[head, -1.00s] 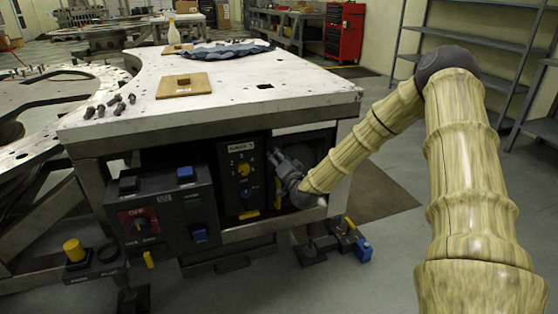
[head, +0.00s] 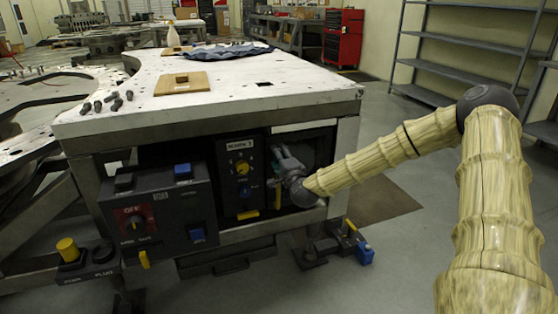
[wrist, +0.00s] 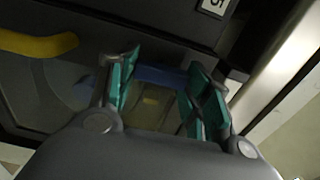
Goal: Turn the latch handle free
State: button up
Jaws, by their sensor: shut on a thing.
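My gripper (head: 284,160) reaches into the open bay under the right front of the white table. In the wrist view, its two teal-padded fingers (wrist: 160,92) stand on either side of a blue bar, which looks like the latch handle (wrist: 155,76), and are shut on it. The bar spans the gap between the fingers. In the head view, the gripper hides this bar. A yellow handle (wrist: 38,44) lies left of the fingers in the wrist view, apart from them. A yellow upright piece (head: 278,194) also shows just below the gripper in the head view.
A control box (head: 160,212) with a red-backed switch and blue buttons is further left. The table top (head: 225,95) overhangs the bay. Small pedals (head: 345,240) stand on the floor at lower right.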

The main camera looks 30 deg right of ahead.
jog(key=shift+d, duration=0.1)
dwell(0.4)
jog(key=o, duration=1)
jog(key=shift+s+d, duration=0.1)
jog(key=v, duration=1.2)
jog(key=shift+a, duration=0.2)
